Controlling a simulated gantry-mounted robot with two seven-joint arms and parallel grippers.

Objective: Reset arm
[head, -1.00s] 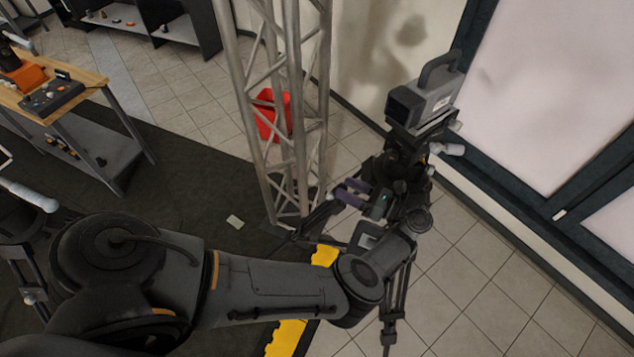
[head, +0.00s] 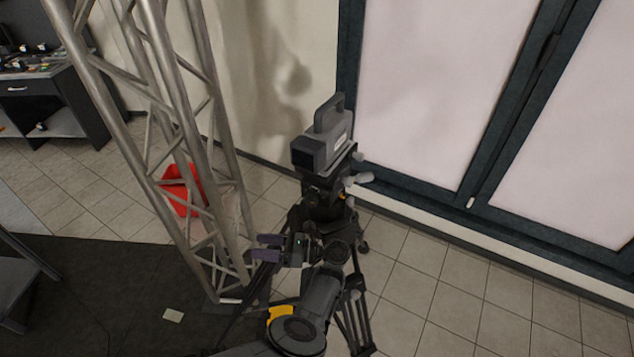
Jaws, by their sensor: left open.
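My left arm comes in from the bottom of the head view and reaches up toward the middle. My left gripper (head: 265,247) points left, with its two purple-grey fingers apart and nothing between them. It shows in front of the tripod's legs and beside the foot of the metal truss; whether it touches either I cannot tell. My right gripper is not in view.
A camera (head: 322,146) stands on a black tripod (head: 357,312) near the window wall. A metal truss (head: 205,110) rises at left, with a red bin (head: 181,190) behind it. Tiled floor (head: 440,300) is clear at right. A dark cabinet (head: 85,105) stands far left.

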